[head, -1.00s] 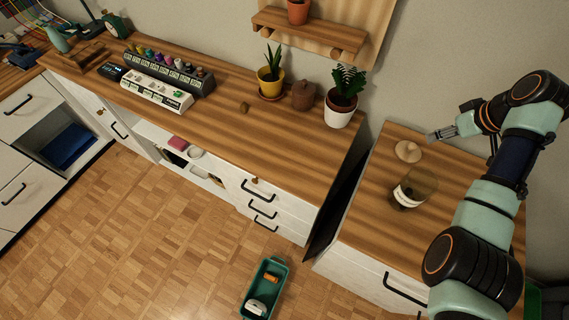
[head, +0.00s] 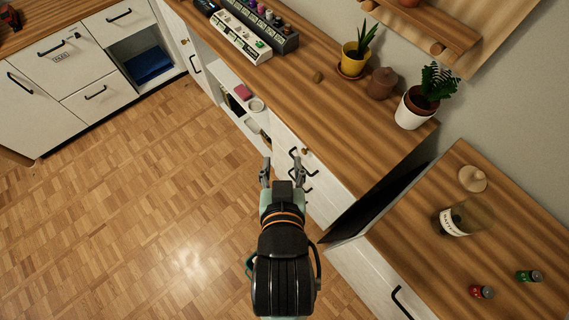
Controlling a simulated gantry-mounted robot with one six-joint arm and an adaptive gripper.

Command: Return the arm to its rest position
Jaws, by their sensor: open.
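My gripper (head: 282,172) is in the lower middle of the head view, at the end of my arm, which reaches up from the bottom edge. Its two fingers are spread apart with nothing between them. It appears in front of the white drawer fronts (head: 318,207) of the desk, over the parquet floor. Its exact height above the floor is hard to tell.
The wooden desk top (head: 330,110) holds a yellow pot (head: 352,60), a brown jar (head: 382,84) and a white pot (head: 410,110). The left floor is clear.

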